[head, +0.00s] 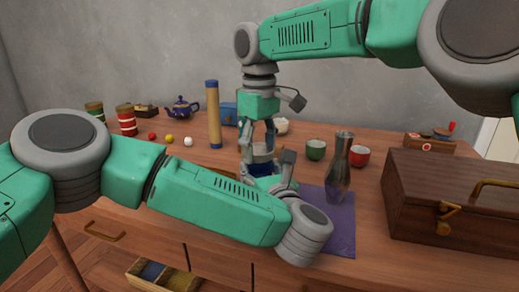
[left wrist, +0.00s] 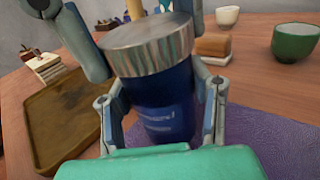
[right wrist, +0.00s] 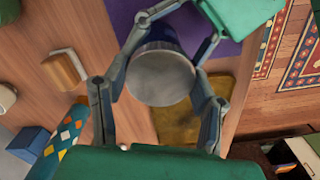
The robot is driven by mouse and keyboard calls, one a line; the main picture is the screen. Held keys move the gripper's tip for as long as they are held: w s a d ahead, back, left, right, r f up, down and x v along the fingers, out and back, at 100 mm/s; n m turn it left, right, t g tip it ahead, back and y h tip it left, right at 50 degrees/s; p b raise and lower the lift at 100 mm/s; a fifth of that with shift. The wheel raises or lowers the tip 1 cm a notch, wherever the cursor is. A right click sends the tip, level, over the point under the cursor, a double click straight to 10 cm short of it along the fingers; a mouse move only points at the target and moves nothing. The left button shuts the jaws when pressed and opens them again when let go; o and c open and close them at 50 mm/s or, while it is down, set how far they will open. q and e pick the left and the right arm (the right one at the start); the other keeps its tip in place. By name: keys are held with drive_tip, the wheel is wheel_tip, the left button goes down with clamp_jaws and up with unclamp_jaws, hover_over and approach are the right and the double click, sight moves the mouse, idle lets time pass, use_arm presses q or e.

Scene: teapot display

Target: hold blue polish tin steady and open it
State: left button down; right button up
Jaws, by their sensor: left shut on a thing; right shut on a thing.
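The polish tin has a dark blue body and a silver lid. It stands upright, with the purple mat beside it, and shows large in the left wrist view (left wrist: 165,105). My left gripper (head: 268,182) is shut around the blue body from the near side. My right gripper (head: 261,140) points down from above and is shut on the silver lid (right wrist: 160,78). In the head view the grippers hide most of the tin. The lid sits on the body with no gap that I can see.
A wooden tray (left wrist: 65,115) lies close beside the tin. The purple mat (head: 342,222) holds a metallic vase (head: 339,170). Green (head: 316,149) and red (head: 358,156) cups stand behind it. A wooden case (head: 430,195) fills the right. A tan cylinder (head: 213,115) stands behind left.

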sight(259, 148)
drive_tip(key=shift+r, duration=1.05)
drive_tip(key=shift+r, duration=2)
use_arm(q)
drive_tip(key=c, duration=0.7)
unclamp_jaws()
